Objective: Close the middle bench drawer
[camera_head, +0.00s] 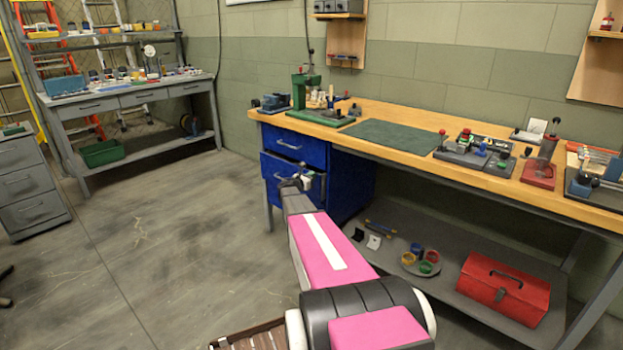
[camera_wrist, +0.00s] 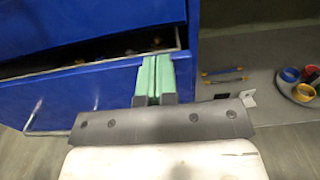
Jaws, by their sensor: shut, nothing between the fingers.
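The blue bench drawer (camera_head: 271,174) below the top one stands partly pulled out of the blue cabinet under the wooden bench. In the wrist view its front (camera_wrist: 75,95) shows a bar handle (camera_wrist: 38,118) at lower left, and a dark gap above its rim gives a glimpse of small things inside. My gripper (camera_wrist: 155,60) has its green fingers together and empty, at the right part of the drawer front near its top edge. I cannot tell if they touch it. In the head view my arm partly hides this drawer and whatever lies below it.
The top drawer (camera_head: 296,146) looks shut. The wooden bench top (camera_head: 400,118) overhangs the cabinet. On the lower shelf (camera_head: 455,275) to the right are a red toolbox (camera_head: 505,290) and coloured rings on a round tray (camera_head: 421,264). The floor (camera_head: 180,240) left of the drawers is clear.

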